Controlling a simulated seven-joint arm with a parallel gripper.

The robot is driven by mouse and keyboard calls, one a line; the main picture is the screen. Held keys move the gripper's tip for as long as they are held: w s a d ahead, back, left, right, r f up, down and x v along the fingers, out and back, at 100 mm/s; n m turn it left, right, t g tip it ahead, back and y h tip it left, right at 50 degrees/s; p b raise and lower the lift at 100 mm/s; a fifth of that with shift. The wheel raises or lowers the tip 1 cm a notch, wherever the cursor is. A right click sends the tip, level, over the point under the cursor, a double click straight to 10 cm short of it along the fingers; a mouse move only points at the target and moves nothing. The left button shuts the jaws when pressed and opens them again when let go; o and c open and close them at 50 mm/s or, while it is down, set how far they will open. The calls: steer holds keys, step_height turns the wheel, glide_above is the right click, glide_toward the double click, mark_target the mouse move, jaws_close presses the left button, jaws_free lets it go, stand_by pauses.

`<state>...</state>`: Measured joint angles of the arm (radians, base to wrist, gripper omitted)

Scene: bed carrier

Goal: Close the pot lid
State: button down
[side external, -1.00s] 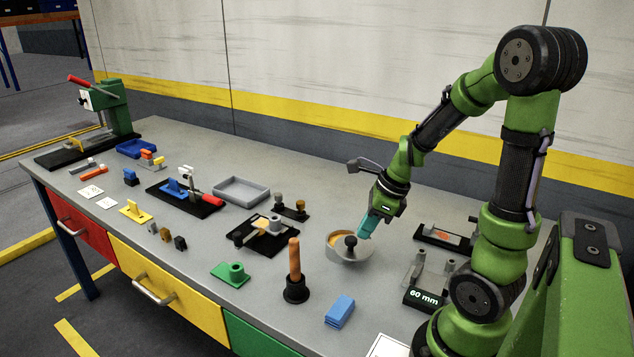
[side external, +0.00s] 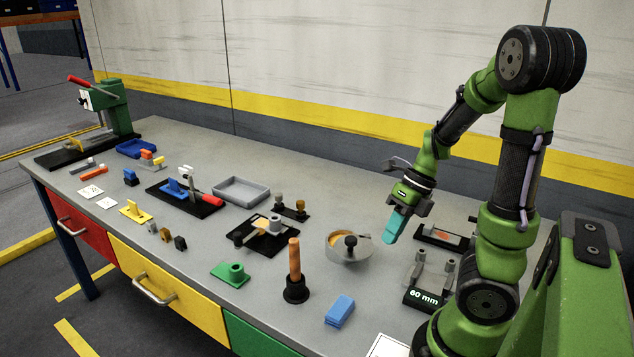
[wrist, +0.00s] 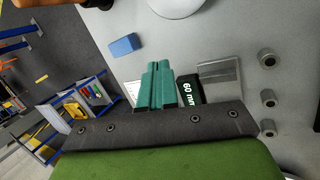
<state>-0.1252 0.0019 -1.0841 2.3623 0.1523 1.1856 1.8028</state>
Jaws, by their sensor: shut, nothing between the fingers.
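The grey pot (side external: 333,241) stands on the bench left of my gripper in the side view. Its lid (side external: 356,250), with a black knob, lies tilted over the pot's right part, and the orange-tan inside shows at the left. A pale round edge, likely the pot or lid (wrist: 178,8), shows at the top of the wrist view. My gripper (side external: 391,238) has teal fingers, shut and empty, held above the bench to the right of the pot and apart from it. The fingers also show shut in the wrist view (wrist: 158,70).
A block marked "60 mm" (side external: 423,298) stands on the bench below and right of my gripper. A blue block (side external: 340,311), a plunger-like tool with an orange handle (side external: 295,262) and a green part (side external: 231,273) stand in front. Bare bench lies behind the pot.

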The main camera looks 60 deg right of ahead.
mark_target(368, 254)
steer(key=s+d+r+m+t, duration=0.3)
steer(key=d+r+m+t, duration=0.1)
steer(key=m, duration=1.3)
steer(key=shift+m, duration=0.3)
steer(key=x, duration=0.6)
steer(key=s+x, duration=0.1)
steer(key=x, duration=0.3)
steer(key=shift+f, duration=0.25)
steer(key=w, duration=0.3)
steer(key=shift+w+f, duration=0.15)
steer(key=shift+w, duration=0.05)
steer(key=shift+w+d, duration=0.1)
steer(key=shift+w, duration=0.35)
